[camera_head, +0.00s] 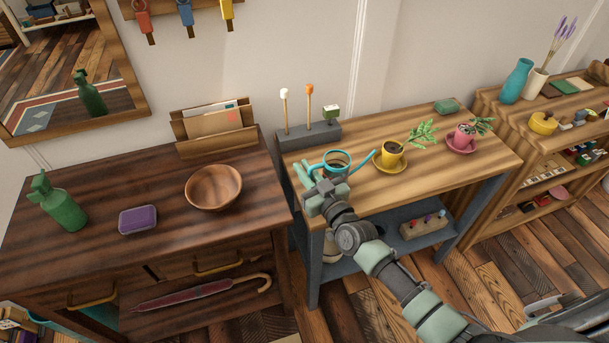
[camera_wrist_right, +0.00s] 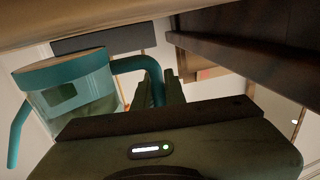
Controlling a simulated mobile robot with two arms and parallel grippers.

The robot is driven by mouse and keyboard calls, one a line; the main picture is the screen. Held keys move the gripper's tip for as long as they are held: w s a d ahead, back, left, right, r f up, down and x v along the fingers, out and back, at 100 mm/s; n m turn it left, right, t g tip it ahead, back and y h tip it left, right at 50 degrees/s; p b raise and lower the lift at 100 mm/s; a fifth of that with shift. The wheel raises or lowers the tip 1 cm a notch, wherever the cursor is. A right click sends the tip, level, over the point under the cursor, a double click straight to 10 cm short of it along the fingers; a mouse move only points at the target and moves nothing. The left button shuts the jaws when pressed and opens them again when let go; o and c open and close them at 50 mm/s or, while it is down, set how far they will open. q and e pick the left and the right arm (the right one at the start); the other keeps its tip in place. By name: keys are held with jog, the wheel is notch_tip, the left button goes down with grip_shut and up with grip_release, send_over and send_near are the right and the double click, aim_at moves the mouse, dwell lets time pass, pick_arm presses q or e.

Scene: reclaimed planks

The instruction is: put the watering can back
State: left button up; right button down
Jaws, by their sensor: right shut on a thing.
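The watering can (camera_head: 345,157) is teal, with its spout toward the right and its handle toward the left. It is over the left part of the wooden potting bench (camera_head: 433,155), near its front left corner. My right gripper (camera_head: 312,186) is shut on its handle. In the right wrist view, the watering can (camera_wrist_right: 78,92) shows at the left and its handle runs between the fingers of my right gripper (camera_wrist_right: 158,90). The can looks upright; I cannot tell surely whether its base touches the bench. My left gripper is not in view.
A yellow cup (camera_head: 391,153) and a pink cup (camera_head: 463,139) with plants stand to the right. The dark cabinet (camera_head: 110,218) at left holds a wooden bowl (camera_head: 214,187). Bare bench top lies in front of the cups.

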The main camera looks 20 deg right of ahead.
jog(key=shift+w+f, duration=0.1)
jog(key=shift+f, duration=0.45)
jog(key=shift+f, duration=0.2)
jog(key=c, duration=1.5)
grip_release()
jog(key=shift+r, duration=0.3)
jog(key=v, duration=1.2)
